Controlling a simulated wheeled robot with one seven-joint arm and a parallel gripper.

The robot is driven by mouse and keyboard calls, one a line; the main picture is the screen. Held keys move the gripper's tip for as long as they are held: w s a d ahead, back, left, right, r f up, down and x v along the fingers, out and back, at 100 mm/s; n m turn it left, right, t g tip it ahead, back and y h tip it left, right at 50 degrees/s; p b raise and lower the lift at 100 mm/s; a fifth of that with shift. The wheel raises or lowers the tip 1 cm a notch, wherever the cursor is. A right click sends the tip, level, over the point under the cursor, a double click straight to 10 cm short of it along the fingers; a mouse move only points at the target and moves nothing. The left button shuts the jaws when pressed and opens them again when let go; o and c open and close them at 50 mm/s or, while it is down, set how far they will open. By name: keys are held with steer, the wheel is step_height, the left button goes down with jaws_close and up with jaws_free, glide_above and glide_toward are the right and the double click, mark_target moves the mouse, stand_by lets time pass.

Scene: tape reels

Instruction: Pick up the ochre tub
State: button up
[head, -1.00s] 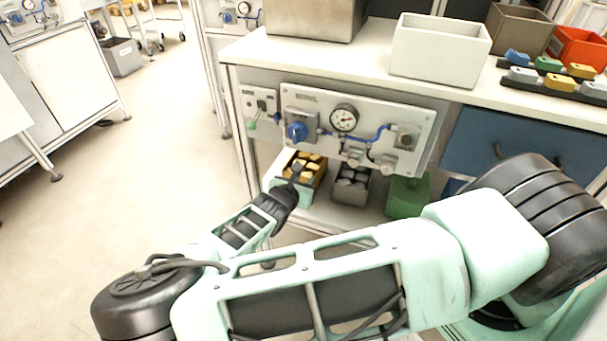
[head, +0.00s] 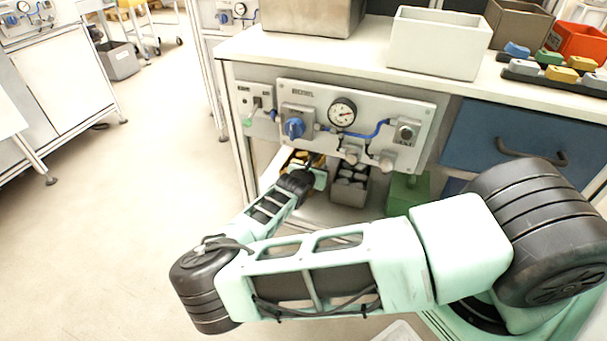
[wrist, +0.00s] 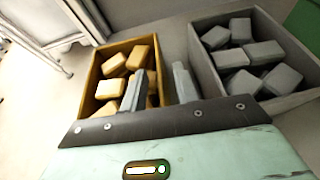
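The ochre tub (wrist: 86,98) holds several ochre blocks and stands on the left in the wrist view. In the head view the ochre tub (head: 291,158) sits on the low shelf, mostly hidden behind my wrist. My gripper (wrist: 161,86) is open, its two grey fingers apart. In the wrist view the left finger overlaps the tub's inside and the right finger appears beyond its right wall. I cannot tell whether either finger touches the tub.
A grey tub (wrist: 207,63) with grey blocks stands just right of the ochre one. A green tub (head: 397,196) is further right. A gauge panel (head: 375,112) with knobs overhangs the shelf. The worktop (head: 345,60) is above. Open floor (head: 120,220) lies left.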

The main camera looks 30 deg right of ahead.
steer(key=shift+w+d+f, duration=0.1)
steer(key=shift+w+d, duration=0.05)
steer(key=shift+c, duration=0.3)
jaws_close()
stand_by(1.1)
